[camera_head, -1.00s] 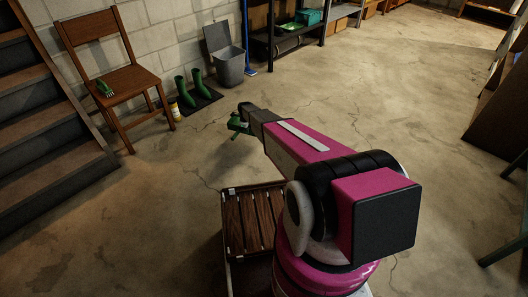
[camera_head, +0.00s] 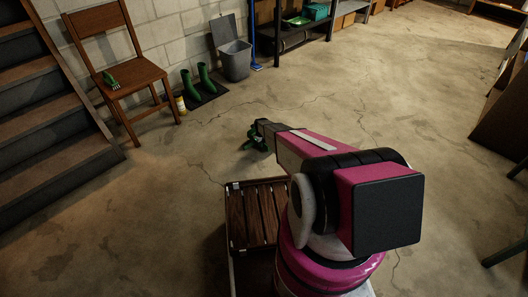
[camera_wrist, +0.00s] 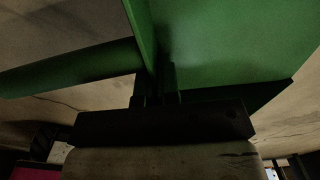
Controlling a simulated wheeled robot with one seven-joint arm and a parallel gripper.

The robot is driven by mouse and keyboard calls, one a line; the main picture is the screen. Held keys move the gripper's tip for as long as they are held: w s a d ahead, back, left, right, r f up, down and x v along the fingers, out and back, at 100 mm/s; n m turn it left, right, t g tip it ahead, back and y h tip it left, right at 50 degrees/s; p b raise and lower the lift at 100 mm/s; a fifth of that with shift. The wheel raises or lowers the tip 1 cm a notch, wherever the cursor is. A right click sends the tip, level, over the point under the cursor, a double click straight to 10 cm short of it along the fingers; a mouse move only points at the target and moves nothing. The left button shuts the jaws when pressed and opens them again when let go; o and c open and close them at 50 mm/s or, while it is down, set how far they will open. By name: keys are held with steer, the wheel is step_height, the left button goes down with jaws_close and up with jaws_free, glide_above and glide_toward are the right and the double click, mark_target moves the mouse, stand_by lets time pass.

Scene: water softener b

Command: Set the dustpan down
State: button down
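The green dustpan (camera_wrist: 215,45) fills much of the wrist view, with a flat panel and a rounded green part (camera_wrist: 70,70) reaching left. My gripper (camera_wrist: 160,80) is shut on a thin green wall of it, with dark fingers on either side. In the head view the dustpan (camera_head: 256,144) is small and partly hidden at the end of my arm, above the bare concrete floor (camera_head: 330,110). I cannot tell whether it touches the floor.
A slatted wooden surface (camera_head: 258,215) is close below my arm. A wooden chair (camera_head: 130,72) holds a green hand fork (camera_head: 110,80). Green boots (camera_head: 205,80), a grey bin (camera_head: 236,62) and a dark shelf (camera_head: 285,40) line the wall. Floor right of my arm is open.

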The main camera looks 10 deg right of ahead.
mark_target(264, 148)
steer(key=shift+s+d+f, duration=0.65)
steer(key=shift+s+d, duration=0.05)
steer(key=shift+d, duration=0.1)
steer(key=shift+f, duration=2.05)
steer(key=shift+f, duration=0.15)
steer(key=c, duration=1.4)
jaws_free()
steer(key=shift+o, duration=0.2)
steer(key=shift+r, duration=0.2)
